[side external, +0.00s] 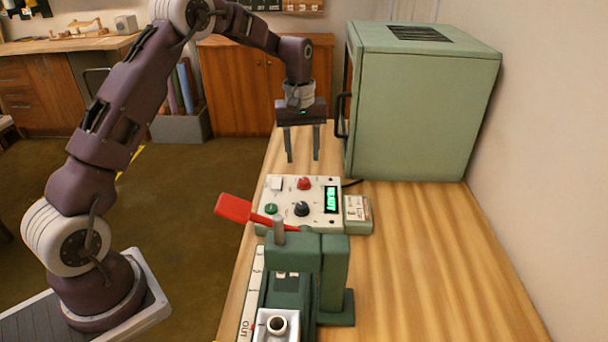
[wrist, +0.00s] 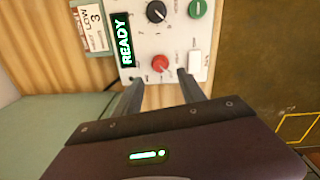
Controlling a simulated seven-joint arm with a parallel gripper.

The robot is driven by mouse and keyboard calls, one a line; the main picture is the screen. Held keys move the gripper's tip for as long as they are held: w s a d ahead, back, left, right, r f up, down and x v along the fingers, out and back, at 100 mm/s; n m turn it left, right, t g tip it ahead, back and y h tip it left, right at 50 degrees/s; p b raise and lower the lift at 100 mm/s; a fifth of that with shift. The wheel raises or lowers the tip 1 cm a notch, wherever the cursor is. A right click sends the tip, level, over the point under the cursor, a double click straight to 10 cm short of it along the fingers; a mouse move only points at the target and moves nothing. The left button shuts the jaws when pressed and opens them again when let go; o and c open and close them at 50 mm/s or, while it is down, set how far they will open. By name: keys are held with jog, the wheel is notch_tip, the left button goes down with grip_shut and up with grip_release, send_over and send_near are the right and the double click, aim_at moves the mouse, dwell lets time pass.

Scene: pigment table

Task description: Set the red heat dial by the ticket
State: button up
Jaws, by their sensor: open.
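The red heat dial (side external: 304,183) sits on the white control panel (side external: 318,217) on the wooden table. In the wrist view the red dial (wrist: 160,64) shows just beyond and between my fingertips. My gripper (side external: 303,159) is open and empty above the far edge of the panel, apart from the dial. In the wrist view its fingers (wrist: 160,77) are spread. The ticket (side external: 357,208) stands at the right of the panel; in the wrist view the ticket (wrist: 91,29) seems to read LOW and 3. The dial's scale marks are too small to read.
A black knob (side external: 302,209), a green knob (side external: 271,209) and a white switch (side external: 275,184) share the panel. Its display (wrist: 123,41) reads READY. A green oven (side external: 425,110) stands behind right. A green press with a red lever (side external: 234,208) stands in front.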

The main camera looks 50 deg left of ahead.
aim_at(304, 180)
notch_tip(304, 180, down, 7)
jog(key=shift+w+f, duration=0.1)
grip_shut()
